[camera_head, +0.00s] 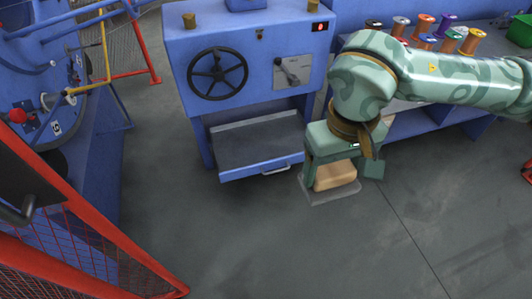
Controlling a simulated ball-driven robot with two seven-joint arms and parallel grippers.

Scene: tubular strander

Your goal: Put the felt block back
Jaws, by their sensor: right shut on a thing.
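My right gripper (341,172) hangs down from the right arm in front of the blue cabinet. Its two green fingers are on either side of a tan block (335,176), which looks like the felt block, and it is shut on it. The gripper body hides the top of the block. A flat grey piece (331,196) shows just under the block; I cannot tell whether the block touches it. My left gripper is not in view.
The blue cabinet (245,70) has a black handwheel (217,74), a lever and an open drawer (260,145). Several coloured spools (424,25) stand on a bench at the back right. A red mesh guard (75,245) fills the lower left. The grey floor in front is clear.

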